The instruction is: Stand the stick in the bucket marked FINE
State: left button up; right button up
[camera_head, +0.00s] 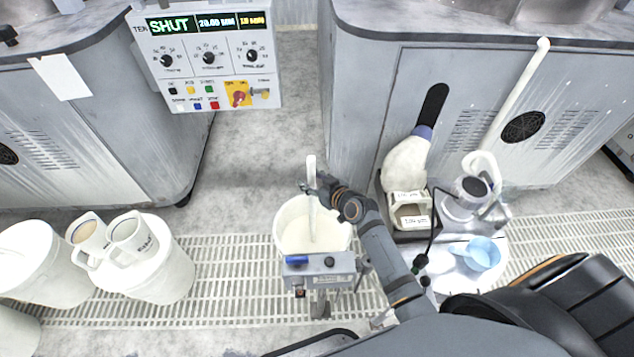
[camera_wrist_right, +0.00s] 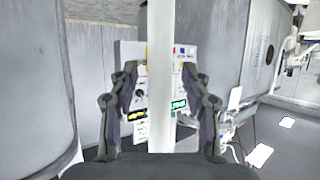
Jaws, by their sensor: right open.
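The white stick (camera_head: 311,170) stands nearly upright, its lower part inside a white bucket (camera_head: 282,228) of pale slurry at the centre. No FINE marking is readable on this bucket from here. My right gripper (camera_head: 322,184) is at the stick's upper part, above the bucket rim. In the right wrist view, the stick (camera_wrist_right: 161,65) passes vertically between the two spread fingers of the gripper (camera_wrist_right: 161,100). The jaws are open, with a visible gap on each side of the stick. My left gripper is not in view.
A grey box with knobs (camera_head: 320,264) is at the bucket's front. White buckets (camera_head: 165,270) with jugs (camera_head: 133,236) stand left. A blue scoop (camera_head: 481,254) lies right, beside bottles and labelled containers. A control panel (camera_head: 208,55) hangs behind. A white pole (camera_head: 515,95) leans against the right cabinet.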

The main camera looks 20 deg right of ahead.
jog(key=v, duration=1.1)
jog(key=shift+s, duration=0.25)
jog(key=shift+d+r, duration=0.1)
dwell(0.4)
